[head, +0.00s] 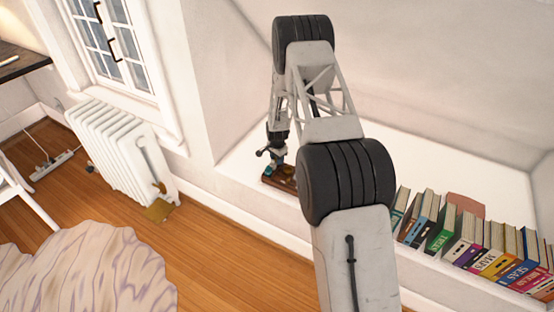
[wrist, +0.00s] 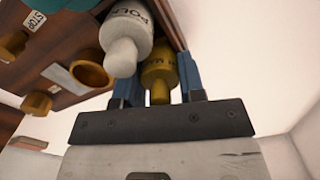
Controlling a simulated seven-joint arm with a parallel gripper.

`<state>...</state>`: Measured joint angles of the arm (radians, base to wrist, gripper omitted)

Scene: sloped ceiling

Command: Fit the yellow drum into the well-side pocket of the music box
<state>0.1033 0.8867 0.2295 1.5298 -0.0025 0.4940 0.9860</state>
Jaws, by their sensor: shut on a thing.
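The yellow drum (wrist: 158,72) is between the blue fingers of my gripper (wrist: 160,82) in the wrist view, with dark lettering on its side. The gripper is shut on it. The brown wooden music box (wrist: 45,68) fills the upper left of that view. A white drum (wrist: 127,38) with dark lettering sits at the box beside the yellow one. The music box (head: 274,180) stands on the white ledge in the head view, right under my gripper (head: 276,160). I cannot tell whether the yellow drum is inside a pocket; its far end is hidden.
On the box are a brass cup-like ring (wrist: 91,76), a brass knob (wrist: 37,103) and a STOP label (wrist: 36,19). A row of books (head: 480,245) stands along the ledge (head: 430,160) at right. A radiator (head: 122,150) is at left.

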